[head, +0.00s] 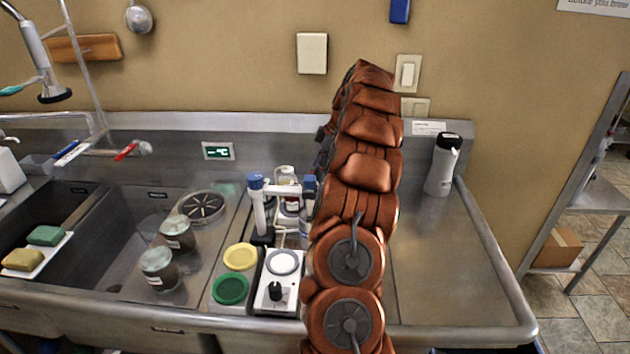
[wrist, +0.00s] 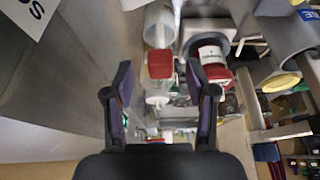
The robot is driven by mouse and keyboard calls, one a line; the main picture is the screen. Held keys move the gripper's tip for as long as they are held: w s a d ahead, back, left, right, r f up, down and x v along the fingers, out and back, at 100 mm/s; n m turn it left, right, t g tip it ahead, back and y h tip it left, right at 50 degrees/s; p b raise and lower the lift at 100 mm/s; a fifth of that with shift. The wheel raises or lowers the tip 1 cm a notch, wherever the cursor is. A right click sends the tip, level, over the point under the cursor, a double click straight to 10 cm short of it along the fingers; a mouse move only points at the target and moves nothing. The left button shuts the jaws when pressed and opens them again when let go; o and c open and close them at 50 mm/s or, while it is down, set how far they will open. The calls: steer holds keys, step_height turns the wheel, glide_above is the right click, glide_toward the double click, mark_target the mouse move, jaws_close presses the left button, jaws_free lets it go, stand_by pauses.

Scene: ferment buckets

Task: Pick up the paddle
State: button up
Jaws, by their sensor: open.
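I cannot make out a paddle for certain in either view. My gripper (wrist: 160,95) is open in the wrist view, with its two dark fingers apart and nothing held between them. Beyond the fingertips is a clear container with a red top (wrist: 160,66). A red jar with a white label (wrist: 213,62) is just right of it. In the head view my copper-coloured arm reaches over the counter and hides my gripper and part of the group of bottles around the blue-capped bottle (head: 257,205).
A white device with a black knob (head: 279,290), a yellow disc (head: 240,257) and a green disc (head: 231,289) sit in front. Lidded jars (head: 158,268) stand left, beside the sink (head: 60,205). The right counter is mostly clear.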

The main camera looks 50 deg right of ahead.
steer(key=shift+p+x, duration=0.35)
steer(key=shift+x, duration=0.9)
jaws_close()
